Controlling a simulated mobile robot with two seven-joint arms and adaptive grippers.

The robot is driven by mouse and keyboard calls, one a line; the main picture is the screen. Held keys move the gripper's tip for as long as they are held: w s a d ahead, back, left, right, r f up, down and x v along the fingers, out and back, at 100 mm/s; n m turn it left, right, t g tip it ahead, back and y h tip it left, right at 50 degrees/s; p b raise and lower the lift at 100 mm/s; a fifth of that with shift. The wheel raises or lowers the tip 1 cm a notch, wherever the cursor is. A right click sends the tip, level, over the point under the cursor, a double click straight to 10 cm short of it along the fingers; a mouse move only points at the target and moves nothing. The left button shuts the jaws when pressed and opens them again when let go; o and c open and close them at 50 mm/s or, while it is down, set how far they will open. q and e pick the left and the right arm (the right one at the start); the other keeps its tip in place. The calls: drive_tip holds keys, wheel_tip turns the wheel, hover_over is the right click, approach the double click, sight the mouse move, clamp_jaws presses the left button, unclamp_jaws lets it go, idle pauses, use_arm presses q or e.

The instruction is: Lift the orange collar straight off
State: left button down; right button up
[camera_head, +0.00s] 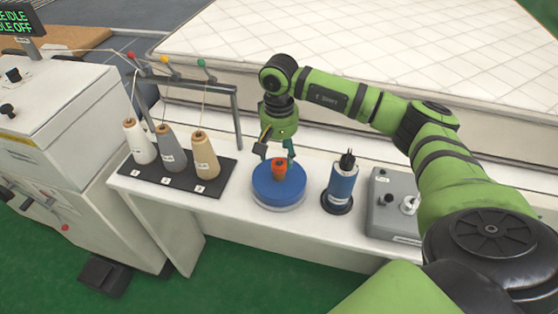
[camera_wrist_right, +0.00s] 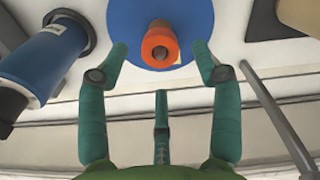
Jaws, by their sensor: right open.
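The orange collar (camera_head: 278,165) sits upright at the centre of a round blue disc (camera_head: 266,190) on the white table. In the right wrist view the collar (camera_wrist_right: 158,46) shows from above as an orange ring around a brownish core, on the blue disc (camera_wrist_right: 190,14). My right gripper (camera_head: 276,154) is above and just behind the collar, fingers pointing down. In the wrist view its open teal fingers (camera_wrist_right: 160,55) lie on either side of the collar, apart from it. My left gripper is not in view.
A blue cylinder (camera_head: 342,186) stands right of the disc, with a grey control box (camera_head: 390,220) beyond it. Thread cones (camera_head: 205,158) stand on a black tray (camera_head: 150,180) to the left, below a grey thread frame (camera_head: 238,120). A quilted mattress (camera_head: 380,40) lies behind.

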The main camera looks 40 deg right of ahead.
sight(279, 161)
wheel_tip(279, 161, down, 2)
drive_tip(key=shift+f+p, duration=0.15)
drive_tip(key=shift+p, duration=0.3)
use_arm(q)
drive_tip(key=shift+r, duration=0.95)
use_arm(e)
drive_tip(key=shift+f, duration=0.5)
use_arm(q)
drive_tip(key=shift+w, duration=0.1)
use_arm(e)
drive_tip(key=shift+c, duration=0.4)
drive_tip(key=c, duration=1.2)
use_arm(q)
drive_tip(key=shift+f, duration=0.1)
use_arm(e)
drive_tip(key=shift+r, duration=0.1)
